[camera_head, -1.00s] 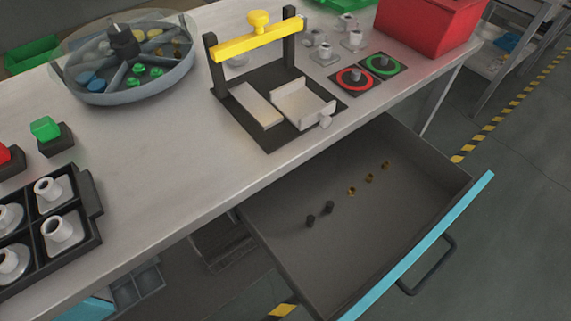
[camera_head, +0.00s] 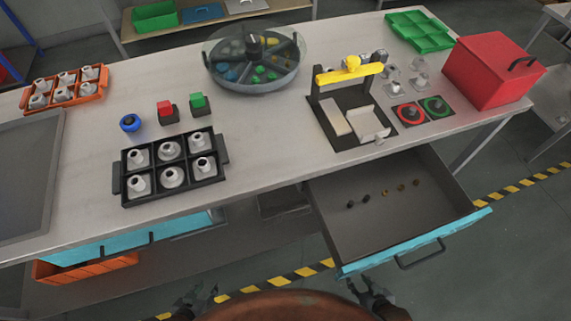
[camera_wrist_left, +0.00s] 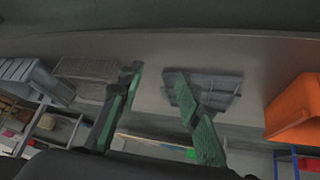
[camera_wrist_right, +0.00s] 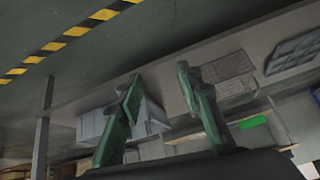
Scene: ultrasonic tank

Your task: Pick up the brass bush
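Three small brass bushes lie in a row on the floor of the open drawer (camera_head: 355,240) in the head view: a near one (camera_head: 385,193), a middle one (camera_head: 401,187) and a far one (camera_head: 416,182). Two dark bushes (camera_head: 350,204) lie to their left. My left gripper (camera_head: 200,290) is at the bottom edge, well left of the drawer. It is open and empty in the left wrist view (camera_wrist_left: 155,75). My right gripper (camera_head: 368,284) is in front of the drawer, apart from the bushes. It is open and empty in the right wrist view (camera_wrist_right: 160,75).
The drawer has a blue front (camera_head: 420,244) with a dark handle (camera_head: 422,257). Above it, the bench (camera_head: 260,140) carries a black fixture with a yellow bar (camera_head: 348,75), a black tray (camera_head: 119,186), a round carousel (camera_head: 215,80) and a red box (camera_head: 485,75).

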